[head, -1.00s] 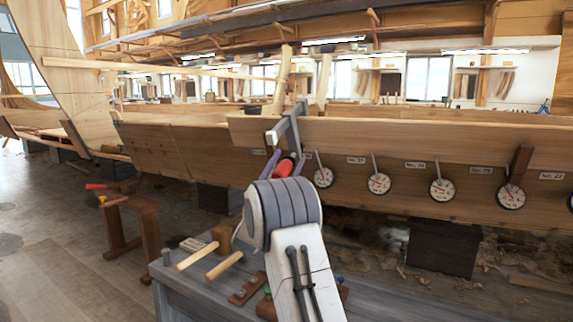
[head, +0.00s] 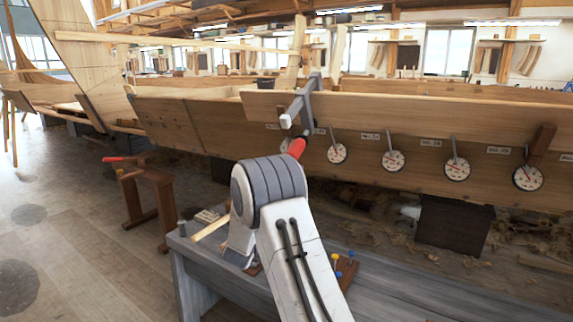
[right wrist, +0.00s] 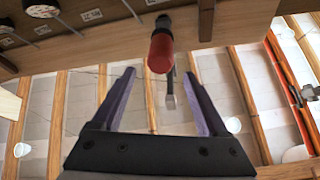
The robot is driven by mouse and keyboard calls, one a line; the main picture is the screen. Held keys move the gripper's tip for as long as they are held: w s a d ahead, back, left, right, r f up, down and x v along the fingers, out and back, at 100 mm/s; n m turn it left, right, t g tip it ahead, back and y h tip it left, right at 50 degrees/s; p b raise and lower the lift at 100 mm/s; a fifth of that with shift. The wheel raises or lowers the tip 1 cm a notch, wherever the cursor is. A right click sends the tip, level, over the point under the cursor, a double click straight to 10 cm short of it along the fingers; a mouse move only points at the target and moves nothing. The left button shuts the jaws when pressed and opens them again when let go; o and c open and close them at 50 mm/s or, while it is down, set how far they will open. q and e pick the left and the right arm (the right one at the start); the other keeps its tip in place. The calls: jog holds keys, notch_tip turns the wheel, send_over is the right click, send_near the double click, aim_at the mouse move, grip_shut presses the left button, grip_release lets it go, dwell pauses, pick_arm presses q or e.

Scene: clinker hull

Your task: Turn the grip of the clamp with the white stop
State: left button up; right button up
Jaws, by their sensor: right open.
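A grey metal clamp (head: 303,101) sits over the top edge of the light wooden hull plank in the head view, with a whitish stop (head: 286,121) at its near end. Its red grip (head: 297,147) hangs below, just above my right arm. In the right wrist view the red grip (right wrist: 160,52) points toward the camera, with the clamp's bar and pale end beneath it. My right gripper (right wrist: 159,74) is open and empty, its purple fingers apart on either side of the grip, which appears near the tips. My right arm hides this gripper in the head view. My left gripper is out of view.
Several dial gauges (head: 393,161) hang along the plank (head: 400,138) to the right of the clamp. A grey bench (head: 375,285) stands below my arm, with a small pegged block (head: 345,272). A wooden trestle (head: 148,200) stands left on open floor.

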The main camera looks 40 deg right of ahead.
dwell(0.4)
jog(key=w+a+f+n+t+y, duration=0.2)
jog(key=w+a+n+t+y, duration=0.7)
jog(key=a+y, duration=0.5)
jog(key=s+a+f+n+g+y, duration=0.25)
jog(key=a+y, duration=0.25)
jog(key=a, duration=0.3)
jog(key=s+a+f+n+g+y, duration=0.1)
jog(key=a+f+n+y, duration=0.3)
jog(key=a, duration=0.5)
jog(key=s+a+f+n+g+y+p, duration=0.1)
jog(key=s+a+f+n+g+y, duration=0.15)
jog(key=s+a, duration=0.35)
jog(key=s+a+f+n+g+y, duration=0.2)
jog(key=s+a+f+g+y, duration=0.15)
jog(key=s, duration=0.55)
jog(key=s+d+f+n+g+h, duration=0.1)
jog(key=s+f+n+g+h, duration=0.2)
jog(key=s, duration=0.8)
jog(key=s+d+n+g, duration=0.2)
jog(key=s+g, duration=0.3)
jog(key=s, duration=0.6)
notch_tip(320, 180, up, 38)
jog(key=s+p, duration=0.2)
jog(key=p, duration=3.6)
jog(key=shift+d+f+h, duration=0.2)
jog(key=shift+d+h, duration=0.1)
jog(key=shift+d, duration=0.1)
